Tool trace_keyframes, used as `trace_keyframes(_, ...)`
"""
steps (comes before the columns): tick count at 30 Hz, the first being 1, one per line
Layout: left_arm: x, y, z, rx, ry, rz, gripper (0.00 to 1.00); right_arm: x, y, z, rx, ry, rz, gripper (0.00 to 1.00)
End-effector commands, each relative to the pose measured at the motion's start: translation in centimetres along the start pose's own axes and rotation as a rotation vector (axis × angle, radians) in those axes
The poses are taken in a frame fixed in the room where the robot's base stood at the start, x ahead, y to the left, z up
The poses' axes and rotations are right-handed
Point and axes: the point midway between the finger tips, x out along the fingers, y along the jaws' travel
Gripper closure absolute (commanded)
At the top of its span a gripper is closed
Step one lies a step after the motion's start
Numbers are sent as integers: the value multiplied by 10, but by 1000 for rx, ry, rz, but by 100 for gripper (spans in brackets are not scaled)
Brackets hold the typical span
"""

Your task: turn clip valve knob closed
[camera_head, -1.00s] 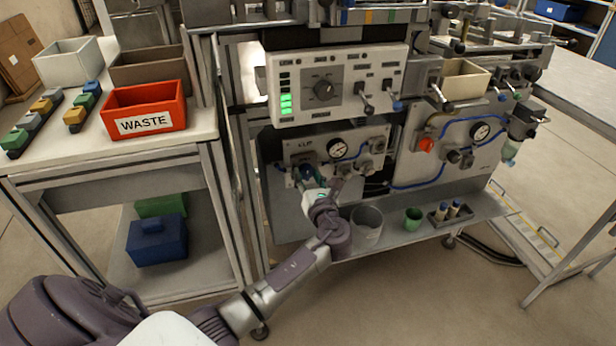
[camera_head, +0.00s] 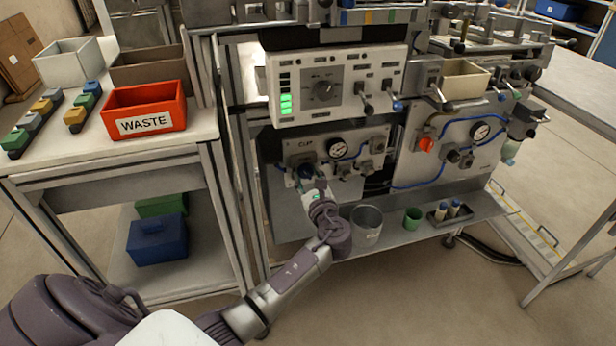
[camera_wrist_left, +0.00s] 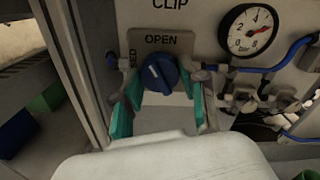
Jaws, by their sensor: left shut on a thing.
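The clip valve knob (camera_wrist_left: 160,73) is round and blue with a white pointer line, on a plate (camera_wrist_left: 140,41) marked OPEN at the top and, sideways at the left, a partly hidden word ending in "ED". The pointer tilts up and left. My left gripper (camera_wrist_left: 158,92) has its green-padded fingers on both sides of the knob, shut on it. In the head view the knob (camera_head: 305,171) sits low left on the CLIP panel (camera_head: 297,146), with my left gripper (camera_head: 310,182) at it, partly hidden by my wrist. My right gripper is not in view.
A pressure gauge (camera_wrist_left: 249,31) and blue hose (camera_wrist_left: 288,57) are right of the knob. A frame post (camera_wrist_left: 80,70) stands close at left. A grey bucket (camera_head: 367,222) and green cup (camera_head: 413,218) stand on the shelf below. A red WASTE bin (camera_head: 146,122) is on the left bench.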

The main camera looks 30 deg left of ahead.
Motion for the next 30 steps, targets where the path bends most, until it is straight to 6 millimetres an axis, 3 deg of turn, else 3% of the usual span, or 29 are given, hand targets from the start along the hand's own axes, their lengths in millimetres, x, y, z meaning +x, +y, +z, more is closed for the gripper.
trace_keyframes(11, -1, 1, -3, -361, 1, 1, 92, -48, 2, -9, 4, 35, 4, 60)
trace_keyframes(18, 0, 1, -3, -588, 1, 1, 92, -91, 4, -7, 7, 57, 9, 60)
trace_keyframes(30, -1, 1, -3, -905, 2, 2, 92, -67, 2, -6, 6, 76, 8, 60)
